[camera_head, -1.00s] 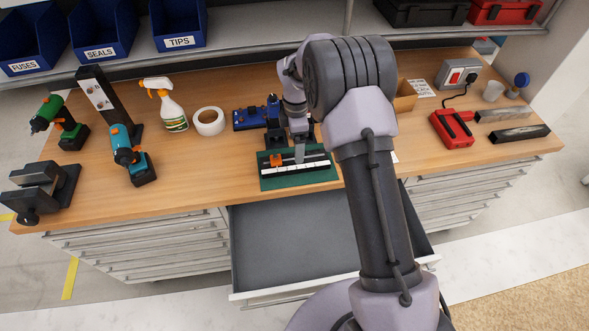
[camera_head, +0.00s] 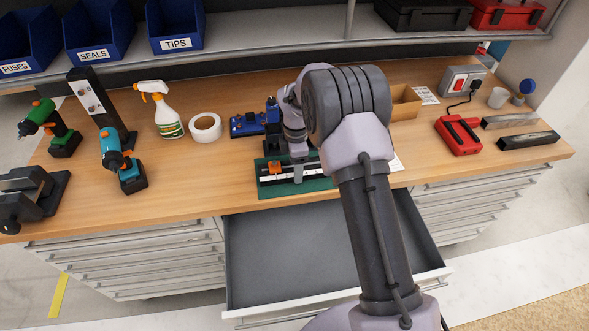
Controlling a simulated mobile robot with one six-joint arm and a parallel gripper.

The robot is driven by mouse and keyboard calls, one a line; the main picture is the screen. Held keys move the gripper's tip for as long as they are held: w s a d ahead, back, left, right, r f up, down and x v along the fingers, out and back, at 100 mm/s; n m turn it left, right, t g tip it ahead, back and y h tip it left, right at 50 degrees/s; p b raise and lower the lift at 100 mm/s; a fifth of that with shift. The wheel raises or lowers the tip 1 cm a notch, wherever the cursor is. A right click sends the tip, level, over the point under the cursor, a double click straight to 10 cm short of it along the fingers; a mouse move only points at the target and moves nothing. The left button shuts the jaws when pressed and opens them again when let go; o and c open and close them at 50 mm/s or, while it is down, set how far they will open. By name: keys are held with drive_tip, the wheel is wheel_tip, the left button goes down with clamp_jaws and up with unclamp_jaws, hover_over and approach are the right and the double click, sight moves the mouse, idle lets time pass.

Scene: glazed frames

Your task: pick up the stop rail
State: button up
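A green board (camera_head: 324,188) lies on the bench near its front edge. On it are a white strip (camera_head: 268,181), a dark rail-like bar (camera_head: 318,166) and a small orange block (camera_head: 276,168). I cannot tell for certain which of these long parts is the stop rail. My gripper (camera_head: 298,176) points down over the middle of the board, and its grey finger overlaps the white strip in the picture. Whether it touches the strip is not clear. The finger gap is not visible, and my arm and wrist hide what lies behind.
The open grey drawer (camera_head: 290,255) juts out below the board. A blue fixture (camera_head: 247,124) stands behind it, with a tape roll (camera_head: 205,127) and spray bottle (camera_head: 166,113) to the left. A red case (camera_head: 458,136) and dark bars (camera_head: 527,140) lie right.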

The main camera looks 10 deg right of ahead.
clamp_jaws()
drive_tip(key=shift+w+r+p, duration=0.1)
drive_tip(key=shift+r+p, duration=0.3)
drive_tip(key=shift+r, duration=0.05)
wheel_tip(320, 180, up, 8)
drive_tip(key=p, duration=0.6)
drive_tip(key=shift+r+p, duration=0.1)
drive_tip(key=shift+p, duration=0.25)
